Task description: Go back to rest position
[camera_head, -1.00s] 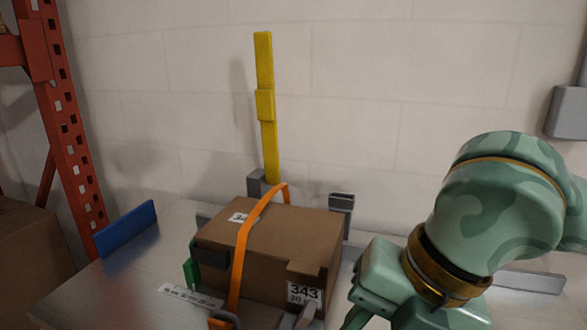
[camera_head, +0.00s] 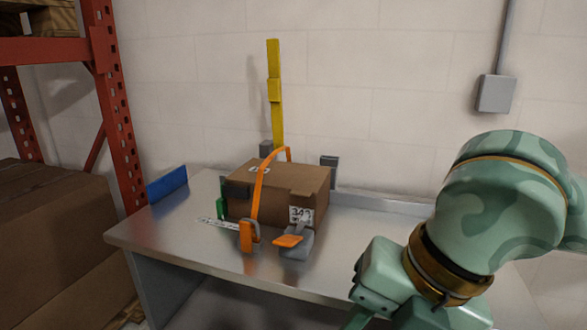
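My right arm comes in at the lower right, in front of the bench. Its gripper is cut off by the bottom edge; only a small green piece shows there, so its fingers cannot be judged. My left gripper is not in view. A brown cardboard box (camera_head: 295,184) sits on the metal bench (camera_head: 160,227), with an orange strap (camera_head: 258,192) looped over it. The strap's orange end hangs at the front, beside a grey buckle with an orange tab (camera_head: 288,241). My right arm is apart from the box.
A yellow upright post (camera_head: 274,110) stands behind the box. A blue plate (camera_head: 167,183) is at the bench's left end. A red rack (camera_head: 118,120) and large brown boxes (camera_head: 55,230) stand at the left. A grey wall box (camera_head: 496,93) hangs at the right.

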